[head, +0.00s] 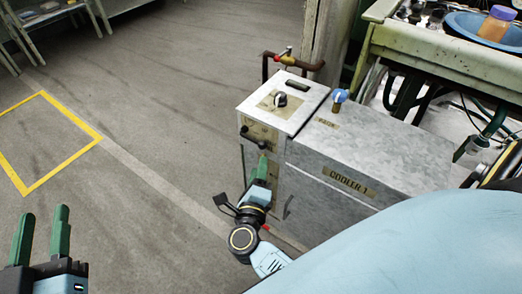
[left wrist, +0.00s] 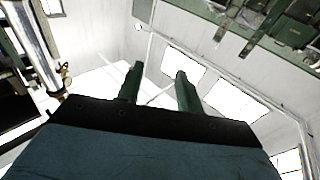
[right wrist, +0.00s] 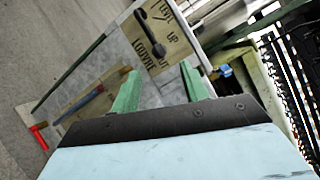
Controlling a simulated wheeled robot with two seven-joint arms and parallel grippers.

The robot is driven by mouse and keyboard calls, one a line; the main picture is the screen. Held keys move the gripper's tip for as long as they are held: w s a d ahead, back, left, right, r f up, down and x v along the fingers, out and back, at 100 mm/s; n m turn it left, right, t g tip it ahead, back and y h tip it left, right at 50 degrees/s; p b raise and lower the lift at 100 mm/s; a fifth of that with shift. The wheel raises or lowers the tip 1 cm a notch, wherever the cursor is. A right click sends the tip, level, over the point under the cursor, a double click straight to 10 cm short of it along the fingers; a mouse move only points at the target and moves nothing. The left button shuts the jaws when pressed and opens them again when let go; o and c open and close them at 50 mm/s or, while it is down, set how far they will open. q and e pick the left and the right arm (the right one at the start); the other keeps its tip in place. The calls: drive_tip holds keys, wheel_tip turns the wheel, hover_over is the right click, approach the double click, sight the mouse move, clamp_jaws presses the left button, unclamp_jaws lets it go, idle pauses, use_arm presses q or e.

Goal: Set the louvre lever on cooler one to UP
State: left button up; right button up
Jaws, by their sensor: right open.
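Cooler one (head: 350,184) is a grey metal cabinet labelled COOLER 1, with a lighter control box (head: 272,102) at its left end. The louvre lever (right wrist: 151,30) is a black handle on a tan plate (right wrist: 180,40) in the right wrist view. The plate reads LOUVRE, LEFT, UP and OUT; the lever's exact setting is hard to tell. In the head view the lever (head: 246,131) is on the box's front face. My right gripper (right wrist: 158,76) is open and empty, below the lever and apart from it. My left gripper (head: 42,225) is open and empty, far left.
A black knob (head: 280,100) and a blue-handled valve (head: 340,96) are on top of the cooler. A rusty pipe with a red and yellow valve (head: 287,57) stands behind. A bench with a blue basin (head: 485,29) is at upper right. The floor at left is clear.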

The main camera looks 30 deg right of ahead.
use_arm(q)
wheel_tip(320, 180, up, 6)
drive_tip(key=s+t+h+b, duration=0.1)
drive_tip(key=s+t+b, duration=0.1)
drive_tip(key=t, duration=0.2)
drive_tip(key=shift+d+h, duration=0.15)
drive_tip(key=shift+h, duration=0.15)
use_arm(e)
drive_tip(key=x, duration=0.8)
use_arm(q)
drive_tip(key=shift+f, duration=0.1)
use_arm(e)
drive_tip(key=shift+w, duration=0.1)
drive_tip(key=shift+c, duration=0.2)
clamp_jaws()
